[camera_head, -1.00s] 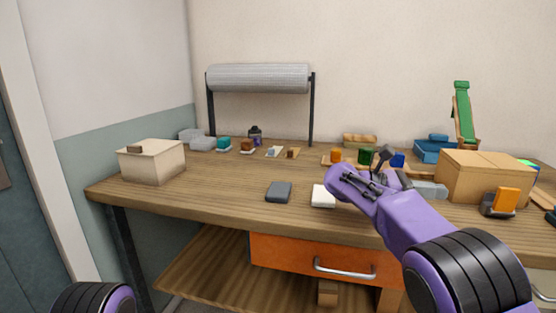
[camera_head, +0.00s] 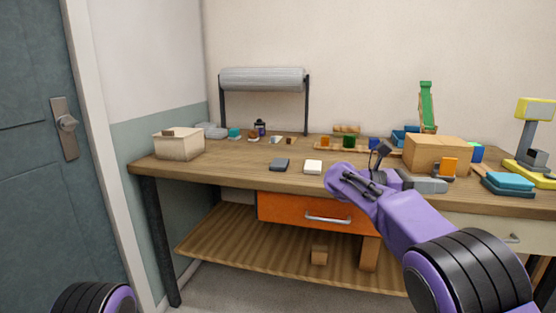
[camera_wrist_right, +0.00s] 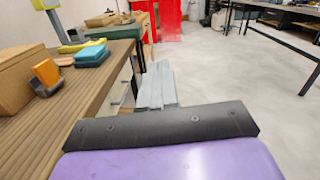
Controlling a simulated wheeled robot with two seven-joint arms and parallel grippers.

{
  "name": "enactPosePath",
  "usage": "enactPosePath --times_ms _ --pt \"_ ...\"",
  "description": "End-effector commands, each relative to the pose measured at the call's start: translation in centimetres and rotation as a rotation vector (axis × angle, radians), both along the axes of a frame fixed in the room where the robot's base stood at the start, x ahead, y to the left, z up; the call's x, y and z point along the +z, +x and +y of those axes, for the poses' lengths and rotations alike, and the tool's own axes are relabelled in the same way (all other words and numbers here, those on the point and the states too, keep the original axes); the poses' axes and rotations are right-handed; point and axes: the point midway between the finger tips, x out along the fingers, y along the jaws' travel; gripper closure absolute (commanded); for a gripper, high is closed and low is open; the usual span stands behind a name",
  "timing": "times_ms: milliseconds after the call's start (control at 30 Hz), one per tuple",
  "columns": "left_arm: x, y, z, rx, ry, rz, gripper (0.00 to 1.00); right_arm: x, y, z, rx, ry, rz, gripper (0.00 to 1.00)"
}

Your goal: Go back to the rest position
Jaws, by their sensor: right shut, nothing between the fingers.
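My right arm comes in from the lower right in the head view, purple with black bands. My right gripper (camera_head: 432,184) is grey and points right, in front of the workbench (camera_head: 230,177) near its front edge. It is shut and empty. In the right wrist view the gripper (camera_wrist_right: 157,85) shows as grey fingers together, over the floor beside the bench edge. Of my left arm only a purple and black part shows at the lower left; the left gripper is out of view.
An orange drawer (camera_head: 310,212) sits under the top. Open floor (camera_wrist_right: 235,75) lies right of the bench.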

Motion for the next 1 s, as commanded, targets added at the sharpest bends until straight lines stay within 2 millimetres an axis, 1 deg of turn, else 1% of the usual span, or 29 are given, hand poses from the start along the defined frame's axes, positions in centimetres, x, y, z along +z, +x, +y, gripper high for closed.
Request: enactPosePath --times_ms 167,267,367,400,467,567,667,700,767,800,867,900,967,1000 --pt "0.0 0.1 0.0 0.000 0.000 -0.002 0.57 0.3 1.5 -0.7 0.072 -0.109 0.265 1.00" --pt "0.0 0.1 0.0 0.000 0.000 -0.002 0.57 -0.3 2.6 -1.0 0.110 -0.189 0.465 1.00" --pt "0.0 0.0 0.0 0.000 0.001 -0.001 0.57 -2.1 3.9 -1.5 0.150 -0.280 0.708 1.00" --pt "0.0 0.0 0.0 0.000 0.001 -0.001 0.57 -3.2 4.3 -1.6 0.167 -0.318 0.816 1.00" --pt "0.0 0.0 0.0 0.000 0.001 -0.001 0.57 -5.1 5.0 -1.7 0.192 -0.372 0.972 1.00" --pt "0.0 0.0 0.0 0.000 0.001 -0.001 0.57 -8.9 5.8 -1.9 0.236 -0.453 1.221 1.00" --pt "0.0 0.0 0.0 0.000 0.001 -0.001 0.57 -13.8 6.0 -1.9 0.289 -0.538 1.485 1.00" --pt "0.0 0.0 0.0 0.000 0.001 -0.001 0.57 -16.2 5.8 -1.9 0.317 -0.576 1.602 1.00" --pt "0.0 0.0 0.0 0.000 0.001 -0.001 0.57 -20.2 5.1 -1.9 0.366 -0.638 1.785 1.00" --pt "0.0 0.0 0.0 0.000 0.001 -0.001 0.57 -23.1 4.3 -1.8 0.406 -0.681 1.913 1.00" --pt "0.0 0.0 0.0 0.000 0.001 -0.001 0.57 -27.5 2.7 -1.5 0.471 -0.745 2.094 1.00" --pt "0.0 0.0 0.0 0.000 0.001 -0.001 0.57 -30.2 1.3 -1.4 0.519 -0.787 2.203 1.00" --pt "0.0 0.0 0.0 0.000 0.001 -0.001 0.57 -34.2 -1.1 -1.0 0.597 -0.848 2.357 1.00" --pt "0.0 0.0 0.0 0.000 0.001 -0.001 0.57 -36.6 -3.0 -0.7 0.653 -0.887 2.451 1.00"
